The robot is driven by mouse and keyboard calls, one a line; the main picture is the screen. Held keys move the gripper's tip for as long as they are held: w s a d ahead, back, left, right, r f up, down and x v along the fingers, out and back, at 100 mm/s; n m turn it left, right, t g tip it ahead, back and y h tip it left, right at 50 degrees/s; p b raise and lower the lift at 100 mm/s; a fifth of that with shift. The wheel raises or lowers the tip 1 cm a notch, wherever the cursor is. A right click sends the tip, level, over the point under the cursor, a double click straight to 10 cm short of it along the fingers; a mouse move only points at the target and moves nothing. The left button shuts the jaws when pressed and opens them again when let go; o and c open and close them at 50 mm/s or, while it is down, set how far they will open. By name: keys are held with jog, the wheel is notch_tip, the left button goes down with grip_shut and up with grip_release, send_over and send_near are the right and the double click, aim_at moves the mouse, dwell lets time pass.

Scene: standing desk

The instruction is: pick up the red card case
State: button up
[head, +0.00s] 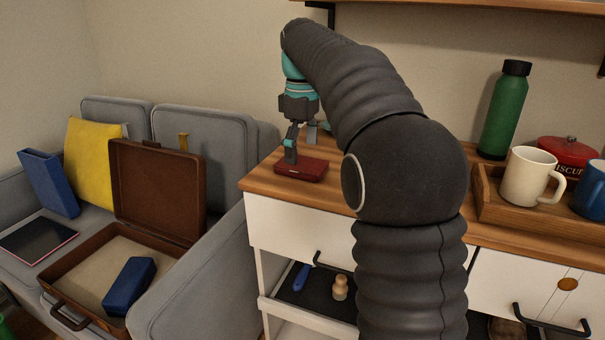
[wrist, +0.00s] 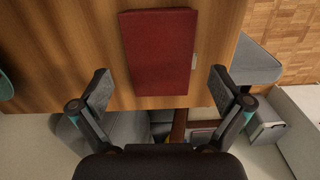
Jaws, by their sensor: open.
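The red card case (head: 301,168) lies flat on the wooden desk top near its left front corner. In the wrist view the card case (wrist: 159,52) is a dark red rectangle on the wood, ahead of and between the fingers. My gripper (head: 291,150) is above the case in the head view, pointing down. In the wrist view my gripper (wrist: 159,90) is open, with one finger on each side and nothing between the pads. The gap between fingertips and case is hard to judge. My arm hides part of the desk in the head view.
A wooden tray (head: 520,216) with a cream mug (head: 530,177) stands at the right, beside a green bottle (head: 506,110) and a red tin (head: 568,153). An open brown suitcase (head: 160,190) lies on the grey sofa (head: 205,135). The desk's edge is close to the case.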

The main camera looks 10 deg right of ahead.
jog(key=shift+f, duration=1.35)
jog(key=c, duration=1.1)
jog(key=shift+o, duration=0.2)
jog(key=shift+r, duration=0.15)
